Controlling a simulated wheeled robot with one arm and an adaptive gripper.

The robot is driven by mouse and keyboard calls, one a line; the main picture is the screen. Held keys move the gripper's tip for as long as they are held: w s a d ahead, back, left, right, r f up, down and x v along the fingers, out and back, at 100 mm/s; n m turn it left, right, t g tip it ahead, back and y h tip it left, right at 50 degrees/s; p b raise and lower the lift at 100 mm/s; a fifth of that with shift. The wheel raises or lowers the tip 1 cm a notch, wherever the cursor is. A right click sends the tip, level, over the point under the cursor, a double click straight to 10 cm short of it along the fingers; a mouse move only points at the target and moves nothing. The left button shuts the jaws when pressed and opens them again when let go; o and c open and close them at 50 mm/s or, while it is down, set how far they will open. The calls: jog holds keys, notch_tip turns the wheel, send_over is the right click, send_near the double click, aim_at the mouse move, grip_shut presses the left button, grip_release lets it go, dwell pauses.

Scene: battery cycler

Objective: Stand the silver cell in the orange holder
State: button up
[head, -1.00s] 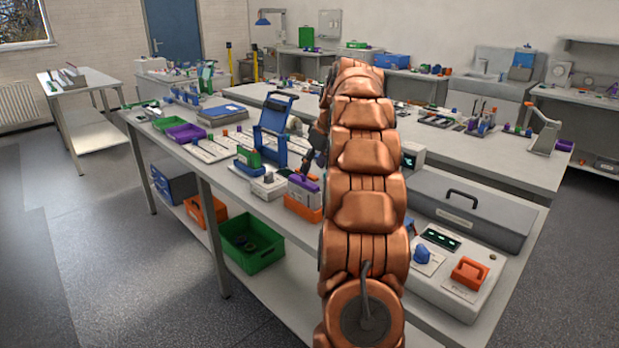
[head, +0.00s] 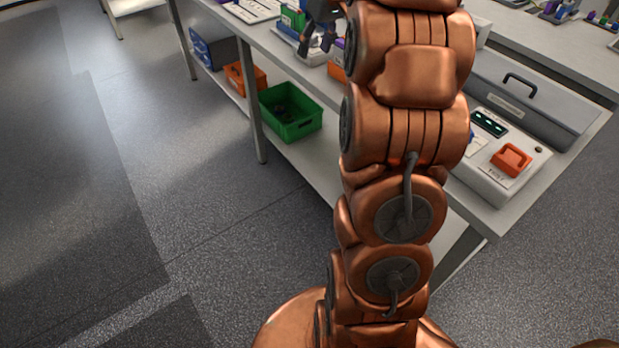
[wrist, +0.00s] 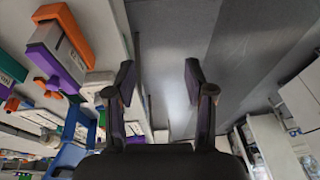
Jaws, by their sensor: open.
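My gripper (head: 318,38) is near the top of the head view, at the bench's front edge. In the wrist view (wrist: 160,82) its two fingers are spread wide with nothing between them. I cannot pick out a silver cell in either current view. An orange part (wrist: 68,22) shows at the top left of the wrist view, against a labelled grey block with a purple part (wrist: 45,62). It is left of my fingers and apart from them. An orange piece (head: 337,72) also shows in the head view, partly behind my arm. I cannot tell whether it is the holder.
A white unit with an orange handled piece (head: 511,159) stands at the bench's right end, beside a grey case (head: 530,98). Green (head: 290,112) and orange (head: 246,77) bins sit on the lower shelf. The floor (head: 190,190) at left is clear.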

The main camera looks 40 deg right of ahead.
jog(key=s+a+f+g, duration=0.1)
jog(key=s+a, duration=0.2)
jog(key=a, duration=0.4)
jog(key=s+a+f+g, duration=0.1)
jog(key=s+a, duration=0.3)
jog(key=a, duration=0.2)
jog(key=s+a+f+g, duration=0.1)
jog(key=s+a+f, duration=0.2)
jog(key=s, duration=0.5)
jog(key=s+a+f+g, duration=0.1)
jog(key=s+a+f, duration=0.3)
jog(key=s, duration=0.5)
jog(key=s+a+f+h, duration=0.1)
jog(key=s+a+f, duration=0.3)
jog(key=s, duration=0.5)
jog(key=a, duration=0.2)
jog(key=shift+a+g, duration=0.4)
jog(key=shift+r, duration=0.1)
notch_tip(320, 180, up, 5)
jog(key=p, duration=0.5)
jog(key=shift+r, duration=0.2)
